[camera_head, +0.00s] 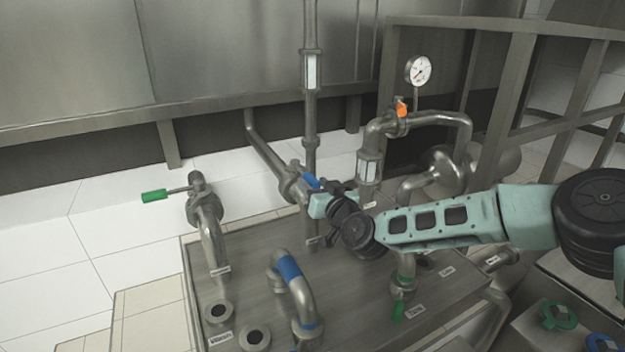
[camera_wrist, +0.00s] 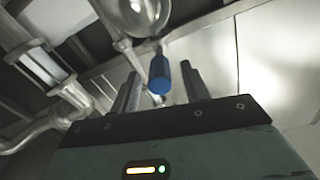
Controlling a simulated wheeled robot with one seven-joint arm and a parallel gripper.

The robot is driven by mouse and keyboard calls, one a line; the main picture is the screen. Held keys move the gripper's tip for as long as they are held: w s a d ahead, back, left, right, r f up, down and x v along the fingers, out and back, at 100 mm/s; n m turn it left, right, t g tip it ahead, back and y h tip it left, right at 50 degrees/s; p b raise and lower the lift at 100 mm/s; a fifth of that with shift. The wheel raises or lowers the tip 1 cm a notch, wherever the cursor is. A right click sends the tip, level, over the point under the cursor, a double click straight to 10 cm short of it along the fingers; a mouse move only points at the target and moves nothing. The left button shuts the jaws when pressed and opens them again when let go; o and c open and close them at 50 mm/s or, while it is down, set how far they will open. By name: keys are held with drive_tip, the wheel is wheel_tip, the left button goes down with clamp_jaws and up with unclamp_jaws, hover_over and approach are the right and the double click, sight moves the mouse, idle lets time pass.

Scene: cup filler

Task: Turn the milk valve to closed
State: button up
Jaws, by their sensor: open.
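A valve with a blue handle (camera_head: 312,181) sits on a steel pipe in the middle of the head view. In the wrist view the blue handle (camera_wrist: 159,76) points toward my gripper (camera_wrist: 160,84), between the two dark fingers. My gripper is open, with a gap visible on both sides of the handle. In the head view my gripper (camera_head: 309,192) is right at this valve, and its body hides part of the pipe. The small labels are too small to read, so I cannot tell which valve is marked milk.
A valve with a green handle (camera_head: 154,196) stands at the left. Another green handle (camera_head: 398,311) hangs at the front, below my arm. An orange handle (camera_head: 401,108) and a gauge (camera_head: 418,70) are at the back. A blue-banded bent pipe (camera_head: 290,270) rises from the steel platform (camera_head: 245,299).

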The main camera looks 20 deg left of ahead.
drive_tip(key=shift+x, duration=0.85)
